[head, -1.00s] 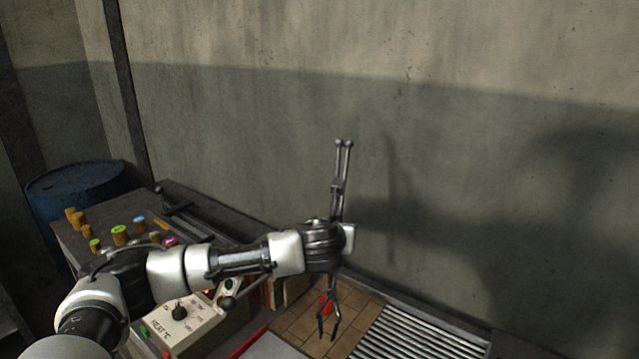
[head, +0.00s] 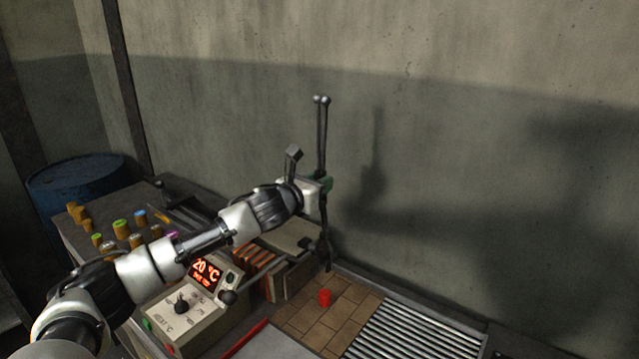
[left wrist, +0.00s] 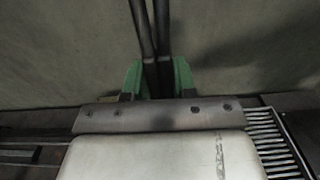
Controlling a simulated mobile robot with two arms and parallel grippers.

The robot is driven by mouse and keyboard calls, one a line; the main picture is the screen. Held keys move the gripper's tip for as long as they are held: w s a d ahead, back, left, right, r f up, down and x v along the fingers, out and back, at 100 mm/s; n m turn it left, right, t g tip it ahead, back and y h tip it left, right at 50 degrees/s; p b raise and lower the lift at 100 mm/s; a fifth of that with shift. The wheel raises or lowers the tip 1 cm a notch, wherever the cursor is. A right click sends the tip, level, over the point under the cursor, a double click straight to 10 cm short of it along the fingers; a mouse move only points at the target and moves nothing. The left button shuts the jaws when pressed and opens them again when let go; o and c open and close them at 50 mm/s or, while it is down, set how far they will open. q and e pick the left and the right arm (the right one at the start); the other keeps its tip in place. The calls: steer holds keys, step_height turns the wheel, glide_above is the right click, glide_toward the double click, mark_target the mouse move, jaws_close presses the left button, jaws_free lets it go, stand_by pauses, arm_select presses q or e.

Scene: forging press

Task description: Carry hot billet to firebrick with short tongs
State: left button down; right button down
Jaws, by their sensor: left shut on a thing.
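The red billet (head: 324,298) stands on the tan firebrick (head: 309,327) in the head view, clear of the tongs. My left gripper (head: 326,186) is shut on the dark short tongs (head: 321,135), which hang upright with their ball-ended handles up. The tongs' lower end (head: 326,258) is above and behind the billet, near the wall; whether the jaws are apart cannot be told. In the left wrist view the gripper's green fingers (left wrist: 159,80) clasp the dark tong handles (left wrist: 150,35). My right gripper is not in view.
A metal slatted rack (head: 415,335) lies right of the firebrick. A control box (head: 188,312) with a red display reading 20 °C stands to the left. Several coloured-top cylinders (head: 121,228) stand on the bench at left. A concrete wall (head: 450,180) is close behind.

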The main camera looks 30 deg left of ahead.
arm_select(q)
step_height(320, 180, down, 6)
steer(key=b, duration=0.5)
steer(key=shift+b, duration=0.3)
steer(key=c, duration=1.3)
jaws_free()
steer(key=o, duration=0.7)
stand_by(1.0)
